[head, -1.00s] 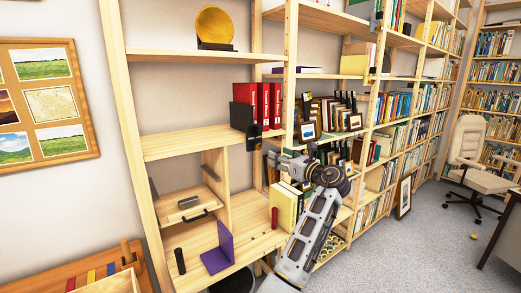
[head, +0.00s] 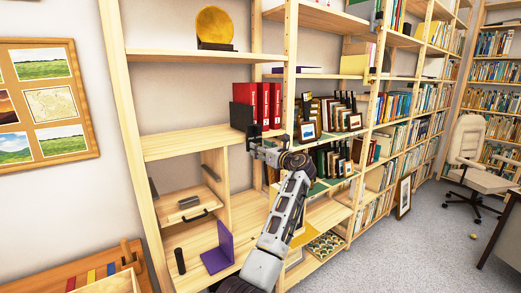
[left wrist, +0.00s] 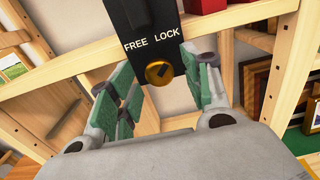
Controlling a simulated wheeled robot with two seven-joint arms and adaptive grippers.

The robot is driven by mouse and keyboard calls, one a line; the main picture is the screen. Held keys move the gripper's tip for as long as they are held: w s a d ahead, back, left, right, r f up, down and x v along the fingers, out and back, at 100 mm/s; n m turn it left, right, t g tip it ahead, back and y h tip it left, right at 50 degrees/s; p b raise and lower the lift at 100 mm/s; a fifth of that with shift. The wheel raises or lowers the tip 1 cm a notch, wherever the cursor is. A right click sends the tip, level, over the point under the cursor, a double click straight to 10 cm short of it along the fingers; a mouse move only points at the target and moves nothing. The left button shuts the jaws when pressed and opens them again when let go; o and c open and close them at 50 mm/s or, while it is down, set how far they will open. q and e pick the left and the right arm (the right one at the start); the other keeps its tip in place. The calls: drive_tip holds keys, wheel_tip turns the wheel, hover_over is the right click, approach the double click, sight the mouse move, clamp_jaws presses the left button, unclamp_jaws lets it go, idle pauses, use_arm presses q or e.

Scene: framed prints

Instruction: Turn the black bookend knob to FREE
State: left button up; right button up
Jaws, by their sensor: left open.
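The black bookend (head: 241,117) stands at the left end of red binders on the middle shelf. In the left wrist view, a black plate of the bookend (left wrist: 150,35) carries the white words FREE on the left and LOCK on the right. Below them is a round brass knob (left wrist: 159,73) with a dark mark; its exact pointing is hard to tell. My left gripper (head: 262,148) is in front of the plate. In the left wrist view its green-padded fingers (left wrist: 158,78) are open on either side of the knob, without clear contact. My right gripper is not in view.
Red binders (head: 270,105) stand right of the bookend. Below are a small drawer (head: 190,208) and a purple bookend (head: 220,248). Small framed pictures (head: 308,131) stand on the shelf to the right. A wooden upright (left wrist: 290,75) is close right of the gripper.

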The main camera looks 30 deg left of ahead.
use_arm(q)
drive_tip(key=shift+w+a, duration=0.15)
drive_tip(key=shift+a, duration=0.2)
drive_tip(key=c, duration=1)
drive_tip(key=shift+c, duration=0.2)
